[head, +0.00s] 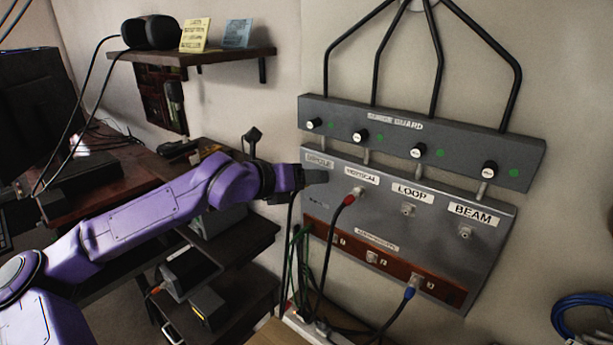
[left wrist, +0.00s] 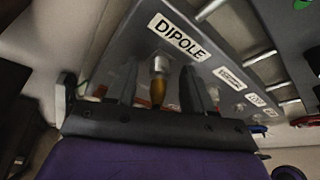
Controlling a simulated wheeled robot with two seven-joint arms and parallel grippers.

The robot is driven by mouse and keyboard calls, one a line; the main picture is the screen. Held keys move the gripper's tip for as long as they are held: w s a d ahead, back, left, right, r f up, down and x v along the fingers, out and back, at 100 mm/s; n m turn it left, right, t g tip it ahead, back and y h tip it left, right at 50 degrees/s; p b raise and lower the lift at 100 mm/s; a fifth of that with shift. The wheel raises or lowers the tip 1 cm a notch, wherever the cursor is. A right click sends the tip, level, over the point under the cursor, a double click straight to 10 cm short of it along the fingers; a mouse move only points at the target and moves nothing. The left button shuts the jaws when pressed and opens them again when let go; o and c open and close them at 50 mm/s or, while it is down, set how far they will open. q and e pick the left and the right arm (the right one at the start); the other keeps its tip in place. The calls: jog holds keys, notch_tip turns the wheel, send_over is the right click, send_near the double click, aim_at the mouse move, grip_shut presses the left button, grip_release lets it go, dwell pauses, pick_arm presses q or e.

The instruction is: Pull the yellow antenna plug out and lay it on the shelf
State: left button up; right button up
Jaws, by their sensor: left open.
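The yellow antenna plug (left wrist: 158,92) sits in the metal socket under the DIPOLE label (left wrist: 180,36) in the left wrist view. My left gripper (left wrist: 158,88) is open, with one finger on either side of the plug; I cannot tell whether either finger touches it. In the head view the left gripper (head: 318,177) is at the left end of the grey antenna panel (head: 430,230) and hides the plug. A dark wooden wall shelf (head: 225,56) is at the upper left. My right gripper is not in view.
A red plug (head: 348,200) is in the VERTICAL socket, and a blue plug (head: 409,293) is in the red-brown lower strip. LOOP and BEAM sockets are empty. Dark cables hang below the panel. The wall shelf holds a black device (head: 152,32) and two paper notes.

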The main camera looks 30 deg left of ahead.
pick_arm(q)
grip_shut()
jog(key=shift+s+f, duration=0.1)
jog(key=shift+s, duration=0.1)
jog(key=shift+s+a+b, duration=0.2)
jog(key=shift+s+b, duration=0.65)
jog(key=shift+s, duration=0.95)
